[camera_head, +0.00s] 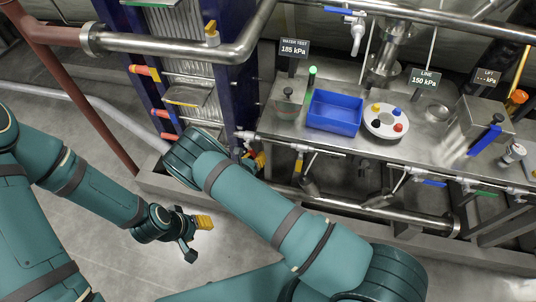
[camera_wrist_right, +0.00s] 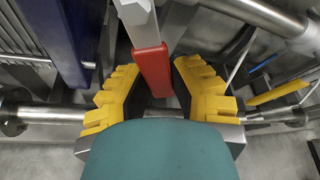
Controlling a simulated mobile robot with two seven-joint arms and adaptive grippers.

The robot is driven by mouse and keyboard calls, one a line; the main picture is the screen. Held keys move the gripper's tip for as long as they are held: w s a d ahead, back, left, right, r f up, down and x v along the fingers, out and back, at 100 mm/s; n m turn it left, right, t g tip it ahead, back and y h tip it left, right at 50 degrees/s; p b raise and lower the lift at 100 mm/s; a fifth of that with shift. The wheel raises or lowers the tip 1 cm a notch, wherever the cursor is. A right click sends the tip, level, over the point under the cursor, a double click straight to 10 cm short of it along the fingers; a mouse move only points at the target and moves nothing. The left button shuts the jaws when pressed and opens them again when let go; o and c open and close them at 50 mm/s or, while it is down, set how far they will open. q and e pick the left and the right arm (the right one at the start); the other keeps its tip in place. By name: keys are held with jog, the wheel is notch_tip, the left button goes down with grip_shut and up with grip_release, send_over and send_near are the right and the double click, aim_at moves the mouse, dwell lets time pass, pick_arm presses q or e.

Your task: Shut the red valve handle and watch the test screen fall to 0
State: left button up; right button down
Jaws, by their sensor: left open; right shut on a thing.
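The red valve handle (camera_wrist_right: 153,72) stands between the yellow fingers of my right gripper (camera_wrist_right: 160,80) in the right wrist view, and the gripper is shut on it. A pale metal lever (camera_wrist_right: 137,15) runs on from the red grip. In the head view my right gripper (camera_head: 256,158) is by the pipework at the bench's left front corner, mostly hidden by my own arm, and I cannot make out the red handle there. The water test screen (camera_head: 293,47) reads 185 kPa. My left gripper (camera_head: 198,226) is open and empty above the floor.
The steel bench (camera_head: 350,150) holds a blue tray (camera_head: 335,125) and a round white dish (camera_head: 372,125) with coloured pieces. A line screen (camera_head: 424,77) reads 150 kPa. Other valves with blue (camera_head: 430,183) and green levers line the front. Pipes and a blue-framed plate unit stand left.

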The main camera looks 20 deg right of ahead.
jog(key=shift+w+a+f+m+y, duration=0.2)
jog(key=shift+w+a+m+y, duration=0.35)
jog(key=shift+m, duration=0.35)
jog(key=shift+w+a+m+t+y, duration=0.35)
jog(key=shift+a+m+t+y, duration=0.25)
jog(key=shift+a+m, duration=0.2)
jog(key=c, duration=0.8)
grip_release()
jog(key=shift+f, duration=0.1)
jog(key=v, duration=0.7)
jog(key=shift+s+a, duration=0.15)
jog(key=shift+s, duration=0.05)
